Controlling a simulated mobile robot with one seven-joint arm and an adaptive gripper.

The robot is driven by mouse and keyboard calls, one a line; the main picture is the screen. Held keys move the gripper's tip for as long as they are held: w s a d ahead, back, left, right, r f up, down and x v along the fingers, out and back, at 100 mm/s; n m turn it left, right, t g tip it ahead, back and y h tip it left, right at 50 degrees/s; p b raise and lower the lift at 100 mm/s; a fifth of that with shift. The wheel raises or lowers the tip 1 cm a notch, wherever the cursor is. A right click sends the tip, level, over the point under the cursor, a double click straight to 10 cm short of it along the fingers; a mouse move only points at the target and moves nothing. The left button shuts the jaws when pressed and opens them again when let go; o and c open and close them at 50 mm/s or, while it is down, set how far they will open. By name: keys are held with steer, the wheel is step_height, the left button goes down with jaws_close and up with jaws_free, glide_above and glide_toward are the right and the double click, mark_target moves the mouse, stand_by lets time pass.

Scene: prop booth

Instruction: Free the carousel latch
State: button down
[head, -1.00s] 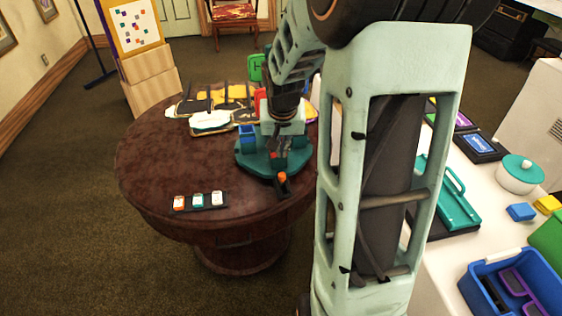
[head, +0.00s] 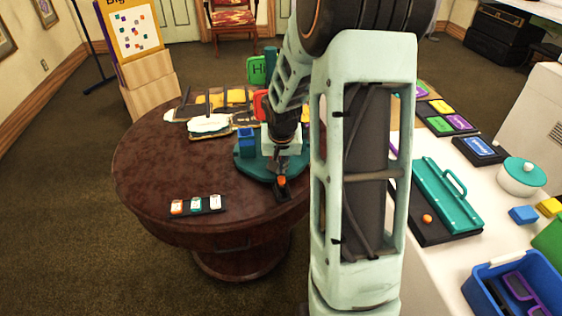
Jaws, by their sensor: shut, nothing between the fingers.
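The carousel (head: 247,169) is a teal round base on the dark round table, with a blue upright block (head: 246,141) on its left part. A black latch piece with an orange knob (head: 281,182) sticks out at its front edge. My gripper (head: 281,168) points down over the front of the carousel, just behind and above the orange knob. It is shut and empty. I cannot tell whether its fingertips touch the knob. My arm hides the carousel's right and rear parts.
A black strip with three coloured tags (head: 197,205) lies at the table's (head: 160,165) front left. Flat cut-out props (head: 210,125) lie at the back. A white counter on the right holds a teal handled tray (head: 447,190), a lidded pot (head: 521,178) and a blue bin (head: 490,270).

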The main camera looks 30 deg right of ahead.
mark_target(281, 180)
steer(key=shift+x, duration=0.8)
steer(key=shift+s, duration=0.1)
steer(key=shift+s+a+b, duration=0.15)
steer(key=shift+s, duration=0.35)
steer(key=shift+s+a+b, duration=0.15)
steer(key=shift+s, duration=0.4)
